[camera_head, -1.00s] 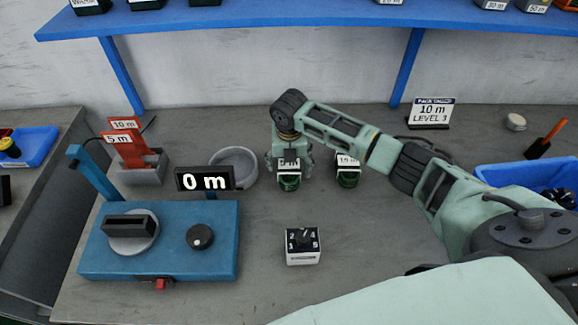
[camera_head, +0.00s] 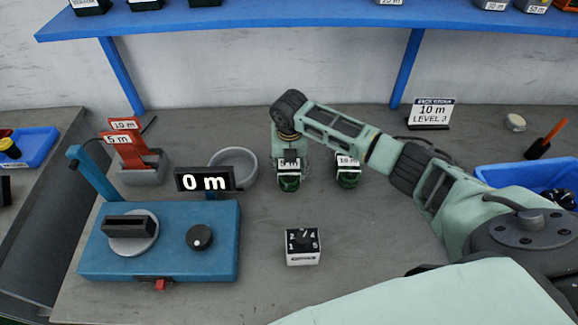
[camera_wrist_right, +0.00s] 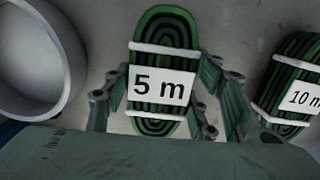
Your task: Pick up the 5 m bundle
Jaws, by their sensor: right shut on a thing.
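The 5 m bundle (camera_head: 289,184) is a green coil with a white label, on the grey table. In the right wrist view the 5 m bundle (camera_wrist_right: 158,112) shows its label and two white ties. My right gripper (camera_head: 289,163) is over it, pointing down. In the right wrist view my right gripper (camera_wrist_right: 160,98) has a finger on each side of the coil and is shut on it. The bundle appears to be still at table level. The 10 m bundle (camera_head: 348,179) lies just to the right. My left gripper is not in view.
A round grey dish (camera_head: 236,160) stands close to the left of the bundle. A blue machine (camera_head: 170,262) with a "0 m" display (camera_head: 205,181) is further left. A white dial box (camera_head: 303,251) is in front. A blue bin (camera_head: 500,178) stands at right.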

